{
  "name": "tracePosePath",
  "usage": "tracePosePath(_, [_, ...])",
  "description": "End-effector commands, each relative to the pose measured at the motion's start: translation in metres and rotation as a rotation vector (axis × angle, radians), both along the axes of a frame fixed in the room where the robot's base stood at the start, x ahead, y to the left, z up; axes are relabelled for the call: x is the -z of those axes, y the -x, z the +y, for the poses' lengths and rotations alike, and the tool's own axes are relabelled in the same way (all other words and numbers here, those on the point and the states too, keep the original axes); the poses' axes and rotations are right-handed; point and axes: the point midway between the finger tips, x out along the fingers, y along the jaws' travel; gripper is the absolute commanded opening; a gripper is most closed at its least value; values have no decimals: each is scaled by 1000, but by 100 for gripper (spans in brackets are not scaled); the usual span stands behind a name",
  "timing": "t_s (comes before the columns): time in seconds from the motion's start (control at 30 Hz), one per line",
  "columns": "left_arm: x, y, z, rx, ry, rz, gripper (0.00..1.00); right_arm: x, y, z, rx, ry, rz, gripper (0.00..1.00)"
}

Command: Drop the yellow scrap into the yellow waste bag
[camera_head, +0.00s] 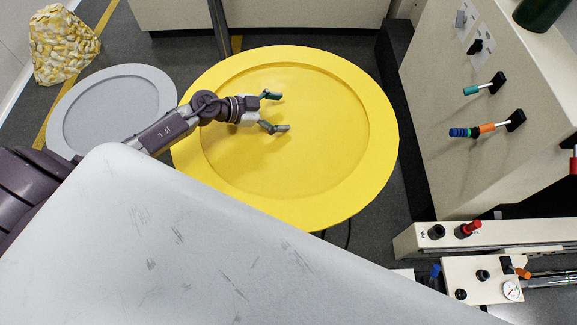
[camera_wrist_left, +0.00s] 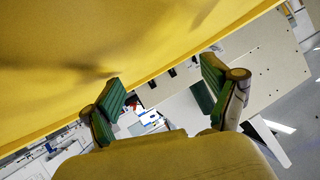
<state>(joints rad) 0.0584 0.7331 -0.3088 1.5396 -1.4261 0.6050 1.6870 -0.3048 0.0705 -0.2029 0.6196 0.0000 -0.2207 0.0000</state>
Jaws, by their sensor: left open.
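A large round yellow form (camera_head: 378,130) with a wide flat rim and a recessed middle lies at the centre of the head view. It may be the mouth of the yellow waste bag. Its yellow surface fills the top of the left wrist view (camera_wrist_left: 130,35). My left gripper (camera_head: 281,112) appears over its recessed middle, open, with nothing visible between the fingers. In the left wrist view the green-padded fingers (camera_wrist_left: 162,82) are spread apart. I see no separate yellow scrap. My right gripper is not in view.
A mottled yellow-and-white sack (camera_head: 62,45) stands at the far left. A similar grey round form (camera_head: 162,88) lies beside the yellow one, partly behind my left arm. A beige cabinet (camera_head: 430,110) with coloured knobs stands at right. Small equipment (camera_head: 480,280) sits at lower right.

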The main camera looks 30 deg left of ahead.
Motion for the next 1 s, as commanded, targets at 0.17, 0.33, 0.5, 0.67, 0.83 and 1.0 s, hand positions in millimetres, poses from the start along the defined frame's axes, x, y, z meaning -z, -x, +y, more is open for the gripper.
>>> tracePosePath(0.17, [0,0,0,0,0,0,87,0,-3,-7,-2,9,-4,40])
tracePosePath(0.33, [-4,8,8,-1,-3,1,87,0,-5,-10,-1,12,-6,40])
tracePosePath(0.5, [-18,29,29,0,-5,3,87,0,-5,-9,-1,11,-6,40])
tracePosePath(0.67, [-33,52,51,0,-4,5,87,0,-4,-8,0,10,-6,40])
tracePosePath(0.83, [-46,69,67,-1,-1,5,87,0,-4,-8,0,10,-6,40])
tracePosePath(1.0, [-52,76,74,0,0,2,87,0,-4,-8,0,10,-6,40])
